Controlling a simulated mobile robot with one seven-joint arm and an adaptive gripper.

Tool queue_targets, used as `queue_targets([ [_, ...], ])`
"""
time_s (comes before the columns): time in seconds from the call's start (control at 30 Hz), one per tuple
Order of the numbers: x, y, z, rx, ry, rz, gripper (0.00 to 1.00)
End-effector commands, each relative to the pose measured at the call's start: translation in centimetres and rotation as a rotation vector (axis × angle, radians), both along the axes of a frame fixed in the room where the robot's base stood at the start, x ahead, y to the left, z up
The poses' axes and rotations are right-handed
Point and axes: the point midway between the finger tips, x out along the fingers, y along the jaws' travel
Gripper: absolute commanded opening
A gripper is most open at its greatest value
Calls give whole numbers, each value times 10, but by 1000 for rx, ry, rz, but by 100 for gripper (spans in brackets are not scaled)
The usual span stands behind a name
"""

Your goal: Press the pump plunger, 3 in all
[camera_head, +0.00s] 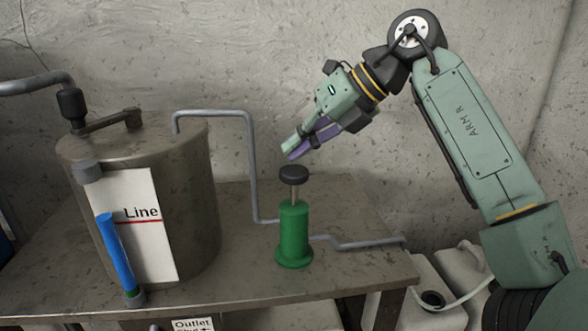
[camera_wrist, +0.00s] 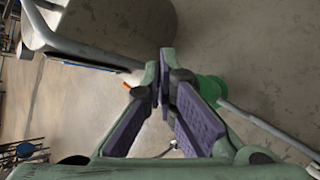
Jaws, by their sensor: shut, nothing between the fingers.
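The hand pump has a green body (camera_head: 294,235) standing upright on the bench. Its black plunger knob (camera_head: 293,174) sits on a bare metal rod, raised above the body. My gripper (camera_head: 291,154) is shut and empty, with its fingertips pointing down and left just above the knob. A small gap shows between them. In the wrist view my gripper's purple-padded fingers (camera_wrist: 165,75) meet at the tips. The green pump body (camera_wrist: 212,88) shows behind the right finger, and the knob is largely hidden by that finger.
A metal tank (camera_head: 190,190) stands at left on the bench (camera_head: 345,275). A blue column (camera_head: 118,255) stands before its white "Line" card (camera_head: 150,245). A bent pipe (camera_head: 252,165) runs from the tank towards the pump. Pale containers (camera_head: 425,285) stand below at right.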

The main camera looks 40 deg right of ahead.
Motion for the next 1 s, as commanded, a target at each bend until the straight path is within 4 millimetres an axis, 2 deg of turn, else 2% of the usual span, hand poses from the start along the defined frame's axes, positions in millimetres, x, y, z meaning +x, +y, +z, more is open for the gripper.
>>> queue_targets([
  [0.53, 0, 0, 0, 0, 0, 0, 0],
  [1.0, 0, 0, -8, -1, 0, -1, 0],
])
